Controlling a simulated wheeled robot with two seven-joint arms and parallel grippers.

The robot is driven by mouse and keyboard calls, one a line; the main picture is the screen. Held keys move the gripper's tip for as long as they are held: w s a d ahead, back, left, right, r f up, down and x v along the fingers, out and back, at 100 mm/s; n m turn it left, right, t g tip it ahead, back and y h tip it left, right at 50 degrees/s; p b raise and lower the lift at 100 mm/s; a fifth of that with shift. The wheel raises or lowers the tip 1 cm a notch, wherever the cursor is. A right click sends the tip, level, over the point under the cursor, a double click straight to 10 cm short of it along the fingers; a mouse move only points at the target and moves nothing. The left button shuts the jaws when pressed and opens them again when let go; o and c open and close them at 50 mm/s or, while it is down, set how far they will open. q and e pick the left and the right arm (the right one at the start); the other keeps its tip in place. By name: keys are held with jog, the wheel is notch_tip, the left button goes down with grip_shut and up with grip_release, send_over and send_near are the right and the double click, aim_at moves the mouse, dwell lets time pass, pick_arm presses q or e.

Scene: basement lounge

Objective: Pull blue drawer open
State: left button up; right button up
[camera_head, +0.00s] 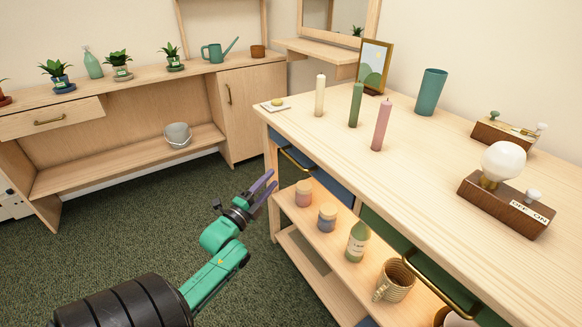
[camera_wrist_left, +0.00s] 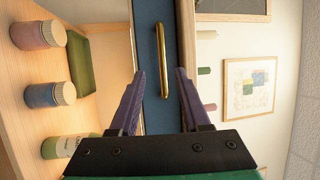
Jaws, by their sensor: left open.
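The blue drawer (camera_head: 325,180) is in the wooden table, under its top at the left end. Its brass handle shows in the left wrist view (camera_wrist_left: 162,60), in front of the blue drawer face (camera_wrist_left: 146,62). My left gripper (camera_head: 268,182) is open and empty, just left of the drawer front. In the left wrist view its two purple fingers (camera_wrist_left: 160,82) point toward the handle, one on each side of it in the picture and apart from it. The drawer looks shut. My right gripper is not in view.
A green drawer (camera_head: 392,240) with a brass handle is nearer along the same table. Jars (camera_head: 304,194), a bottle (camera_head: 357,241) and a mug (camera_head: 394,281) stand on the shelf below. Candles and a lamp (camera_head: 503,165) stand on top. Carpet left of the table is clear.

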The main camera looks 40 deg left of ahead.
aim_at(291, 157)
pick_arm(q)
jog(key=w, duration=0.3)
jog(key=w+r+b, duration=0.1)
jog(key=w, duration=0.3)
jog(key=w+a+r, duration=0.1)
jog(key=w, duration=0.3)
jog(key=shift+r, duration=0.1)
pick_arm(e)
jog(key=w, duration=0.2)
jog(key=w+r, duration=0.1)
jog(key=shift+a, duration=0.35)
pick_arm(q)
grip_shut()
jog(key=shift+d, duration=0.1)
